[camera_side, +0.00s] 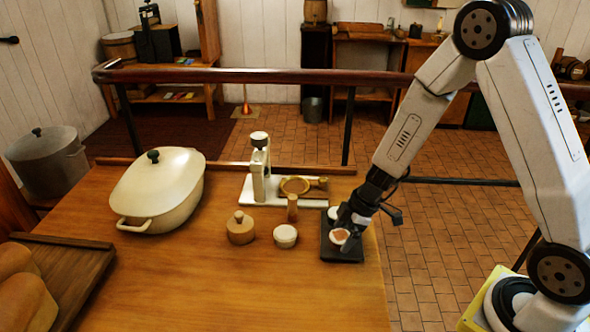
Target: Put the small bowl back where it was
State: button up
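My gripper (348,224) is low over a black tray (330,254) at the right edge of the wooden table. A small white bowl (340,237) with something brown in it is at the gripper's fingertips, over the front part of the tray. A second small white round piece (333,212) is behind it on the tray, partly hidden by the gripper. I cannot tell whether the fingers are shut on the bowl or only beside it, nor whether the bowl touches the tray. A small white round pot (285,236) stands apart, left of the tray.
A white press stand (258,178) with a brass ring (295,185) is behind the tray. A wooden cylinder (292,207) and a round wooden lidded pot (240,228) stand near. A large cream lidded pot (160,195) is at left. The table front is clear.

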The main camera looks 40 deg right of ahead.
jog(key=shift+r, duration=0.1)
jog(key=v, duration=0.7)
jog(key=shift+r, duration=0.3)
dwell(0.3)
jog(key=shift+s, duration=0.1)
jog(key=shift+s, duration=0.1)
jog(key=s+a+r+m+h, duration=0.2)
jog(key=s+m, duration=0.5)
jog(key=m, duration=0.4)
jog(key=shift+s+a+r+h, duration=0.3)
jog(key=shift+s+r+h, duration=0.1)
jog(key=shift+r+h, duration=0.55)
dwell(0.7)
